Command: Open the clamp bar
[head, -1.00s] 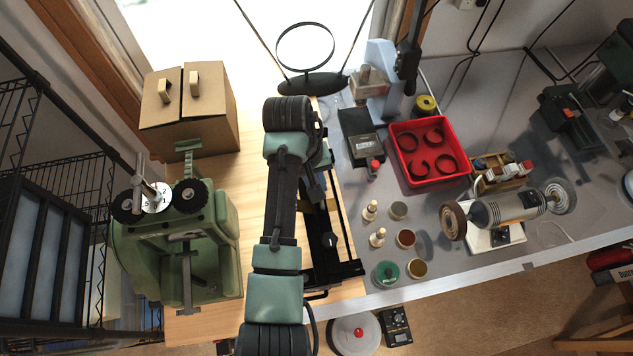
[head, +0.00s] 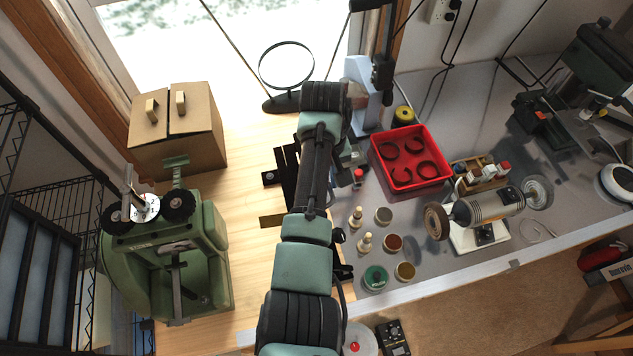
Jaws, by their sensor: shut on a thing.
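A black bench device (head: 285,172) lies on the wooden bench behind my arm, with black plates showing left of the arm. A flat brass-coloured strip (head: 272,221) sticks out at its lower left. A dark round knob (head: 340,236) and a short black end piece (head: 343,272) show right of the arm. My arm covers the device's middle, so I cannot make out which part is the clamp bar or whether it is raised. My gripper is hidden behind my arm; no fingertips show.
A green machine (head: 165,255) stands left, a cardboard box (head: 175,135) behind it. Right of my arm are small bottles (head: 356,216), several round tins (head: 376,277), a red tray (head: 412,178) and a bench grinder (head: 485,208). Bare wood (head: 245,190) lies left of the device.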

